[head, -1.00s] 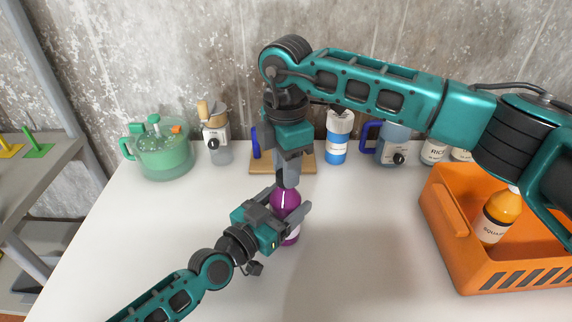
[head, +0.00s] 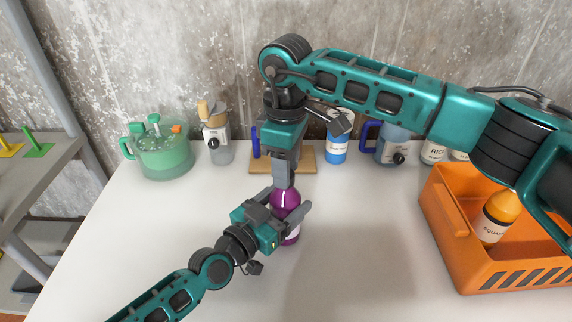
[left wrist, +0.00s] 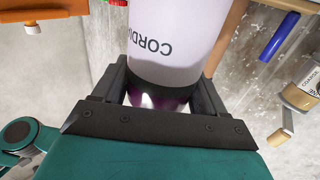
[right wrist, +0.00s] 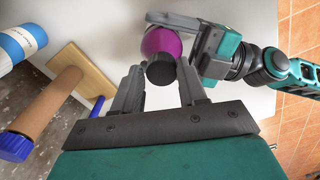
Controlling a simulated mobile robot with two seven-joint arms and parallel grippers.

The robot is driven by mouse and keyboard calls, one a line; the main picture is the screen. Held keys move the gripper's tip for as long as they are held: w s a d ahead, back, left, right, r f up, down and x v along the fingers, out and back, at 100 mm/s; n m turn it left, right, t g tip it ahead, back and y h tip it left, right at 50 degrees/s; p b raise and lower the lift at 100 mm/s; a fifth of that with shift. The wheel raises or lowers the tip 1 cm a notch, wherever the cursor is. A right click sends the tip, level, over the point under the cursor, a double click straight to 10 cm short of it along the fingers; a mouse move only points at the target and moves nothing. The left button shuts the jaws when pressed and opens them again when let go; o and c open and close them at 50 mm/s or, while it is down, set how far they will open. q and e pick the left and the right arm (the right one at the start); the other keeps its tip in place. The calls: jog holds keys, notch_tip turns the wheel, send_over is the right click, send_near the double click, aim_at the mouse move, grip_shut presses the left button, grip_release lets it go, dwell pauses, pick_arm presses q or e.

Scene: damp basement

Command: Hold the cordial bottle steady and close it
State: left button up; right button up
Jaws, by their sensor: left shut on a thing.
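The purple cordial bottle (head: 285,200) stands upright on the white table. Its pale label, partly reading "CORD", shows in the left wrist view (left wrist: 175,45). My left gripper (head: 287,212) is shut around the bottle from the left side. My right gripper (head: 284,185) points down over the bottle's top. In the right wrist view the dark cap (right wrist: 160,71) sits at the bottle's top, between the right fingertips (right wrist: 161,75). I cannot tell whether those fingers touch the cap, or how far it is screwed on.
An orange crate (head: 447,215) with a squash bottle (head: 497,215) stands at right. A green jug (head: 163,152), a dispenser (head: 215,140), a wooden board (head: 310,158), a blue-and-white bottle (head: 337,145) and a blue-handled jug (head: 393,145) line the wall. The front table is clear.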

jog(key=shift+o, duration=0.3)
jog(key=n, duration=0.9)
jog(key=shift+c, duration=0.2)
jog(key=c, duration=0.7)
jog(key=m, duration=0.4)
jog(key=shift+m, duration=0.3)
jog(key=shift+c, duration=0.4)
jog(key=m, duration=0.4)
